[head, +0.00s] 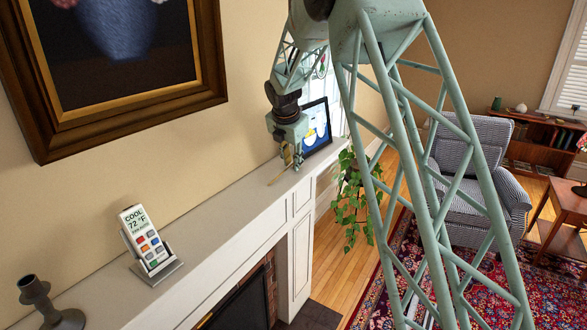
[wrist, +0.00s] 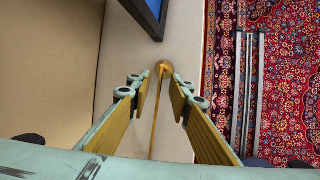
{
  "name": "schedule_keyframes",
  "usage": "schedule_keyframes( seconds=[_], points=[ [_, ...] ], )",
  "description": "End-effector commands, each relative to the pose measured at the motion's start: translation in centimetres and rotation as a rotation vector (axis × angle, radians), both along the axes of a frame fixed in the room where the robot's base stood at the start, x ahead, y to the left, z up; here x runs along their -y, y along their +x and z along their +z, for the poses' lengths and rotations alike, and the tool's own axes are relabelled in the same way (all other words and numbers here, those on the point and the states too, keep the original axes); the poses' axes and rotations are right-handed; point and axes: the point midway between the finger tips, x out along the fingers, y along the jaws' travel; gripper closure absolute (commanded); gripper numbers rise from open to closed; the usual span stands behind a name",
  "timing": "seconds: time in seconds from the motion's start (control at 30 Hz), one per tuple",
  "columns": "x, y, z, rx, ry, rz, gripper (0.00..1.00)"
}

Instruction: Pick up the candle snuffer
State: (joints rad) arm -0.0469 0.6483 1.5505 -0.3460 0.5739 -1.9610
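The candle snuffer is a thin brass-coloured rod with a rounded end (wrist: 164,67), lying on the white mantel shelf (wrist: 117,60). In the wrist view its rod runs down between my fingers, with the rounded end just past the fingertips. In the head view part of the snuffer (head: 275,179) shows as a thin line on the shelf, below my gripper. My gripper (head: 294,160) points down over the far part of the shelf. In the wrist view my gripper (wrist: 160,92) is open, with a visible gap on each side of the rod.
A framed picture (head: 315,126) stands close behind my gripper; its dark edge (wrist: 148,14) shows in the wrist view. The wall borders one side of the shelf. A remote in a stand (head: 147,238) and a dark candlestick (head: 42,297) stand nearer. A plant (head: 352,190) hangs past the shelf's end.

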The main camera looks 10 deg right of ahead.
Motion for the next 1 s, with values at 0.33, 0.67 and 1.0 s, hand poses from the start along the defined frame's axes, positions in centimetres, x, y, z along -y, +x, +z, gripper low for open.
schedule_keyframes(
  seconds=[0.33, 0.67, 1.0],
  points=[
    [0.00, 0.00, 0.00, 0.000, 0.000, 0.000, 1.00],
    [0.00, 0.01, 0.02, 0.000, 0.000, 0.000, 1.00],
    [-0.01, 0.05, 0.90, 0.002, 0.000, -0.001, 1.00]
  ],
)
